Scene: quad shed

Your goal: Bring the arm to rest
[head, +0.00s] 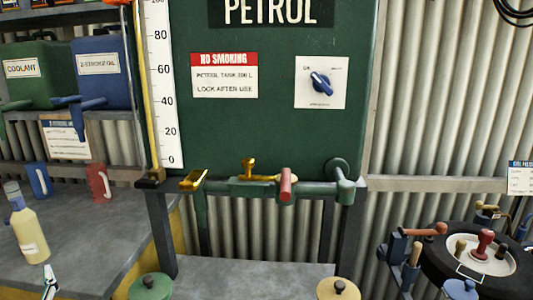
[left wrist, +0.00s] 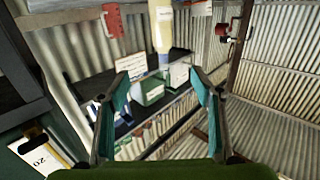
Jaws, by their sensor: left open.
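My left gripper (left wrist: 159,76) shows in the left wrist view with its two teal fingers spread wide and nothing between them. In the head view a small dark, white and teal piece at the bottom left edge looks like a fingertip of it; the rest of the arm is out of frame. It appears just in front of a cream bottle (head: 31,232) on the grey bench (head: 95,235). In the left wrist view the bottle (left wrist: 162,28) is upside down, beyond the fingers, apart from them. My right gripper is not in view.
A green petrol tank (head: 275,130) with a blue knob (head: 320,83), a pipe and a red-handled tap (head: 286,184) fills the middle. Blue (head: 39,180) and red (head: 101,182) jugs stand on the bench. A tyre (head: 440,262) with valves is at lower right.

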